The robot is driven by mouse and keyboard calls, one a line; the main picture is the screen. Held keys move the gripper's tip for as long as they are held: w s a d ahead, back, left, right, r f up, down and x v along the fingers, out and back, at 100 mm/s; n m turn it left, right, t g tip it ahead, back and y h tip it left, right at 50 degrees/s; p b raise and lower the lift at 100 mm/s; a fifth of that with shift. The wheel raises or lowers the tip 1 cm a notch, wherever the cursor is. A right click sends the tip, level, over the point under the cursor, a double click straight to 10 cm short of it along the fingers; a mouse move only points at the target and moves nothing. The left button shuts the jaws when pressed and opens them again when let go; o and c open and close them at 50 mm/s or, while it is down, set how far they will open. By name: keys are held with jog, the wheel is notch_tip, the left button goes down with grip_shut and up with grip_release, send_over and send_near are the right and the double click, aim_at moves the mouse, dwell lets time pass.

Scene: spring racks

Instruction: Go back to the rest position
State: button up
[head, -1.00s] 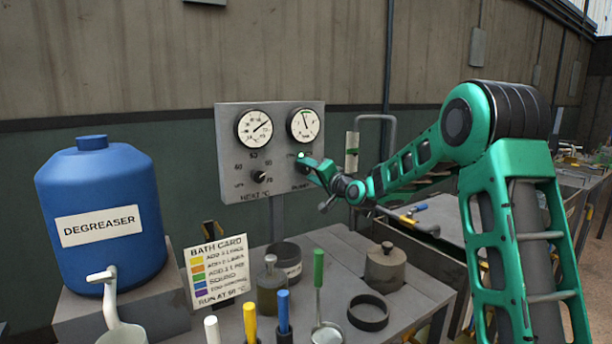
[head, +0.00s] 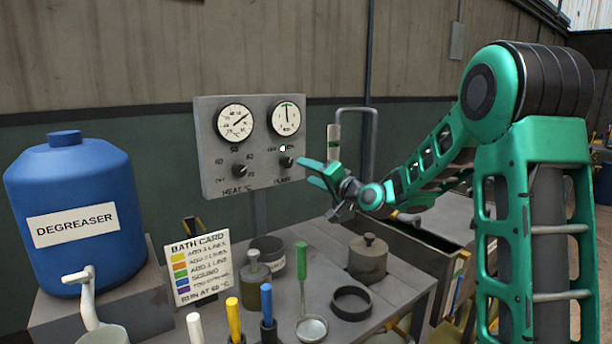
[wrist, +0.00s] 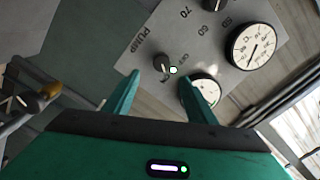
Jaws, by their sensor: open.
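My gripper (head: 312,174) is open and empty in the head view, just right of the control panel's pump knob (head: 287,161). My green arm reaches in from the right. The fingers look apart from the knob. The grey control panel (head: 210,170) carries two round gauges and a heat knob (head: 239,171).
Below the panel, a bench (head: 395,300) holds a lidded pot (head: 368,258), a black ring (head: 352,303), a green-handled ladle (head: 302,262) and several coloured handles. A blue degreaser tank (head: 70,200) and a bath card (head: 197,270) stand left. A bent pipe (head: 372,135) rises behind my gripper.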

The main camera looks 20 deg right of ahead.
dwell(0.3)
jog(key=s+d+f+n+g+h, duration=0.1)
jog(key=s+d+f+g+h, duration=0.2)
jog(key=s, duration=0.5)
jog(key=s+d+f+n+g+h, duration=0.1)
jog(key=s+d+f+g, duration=0.4)
jog(key=s, duration=0.4)
jog(key=s+d+f+n+g+h, duration=0.1)
jog(key=s+d+f+g+h, duration=0.15)
jog(key=s+f, duration=0.4)
jog(key=s+d+f+g, duration=0.1)
jog(key=s+g, duration=0.2)
jog(key=s, duration=1.2)
jog(key=s+d+f+m+g, duration=0.1)
jog(key=s+g, duration=0.3)
jog(key=s, duration=1)
jog(key=shift+s+d+f+m+y, duration=0.15)
jog(key=shift+s+f+m+y, duration=0.2)
jog(key=shift+f, duration=0.2)
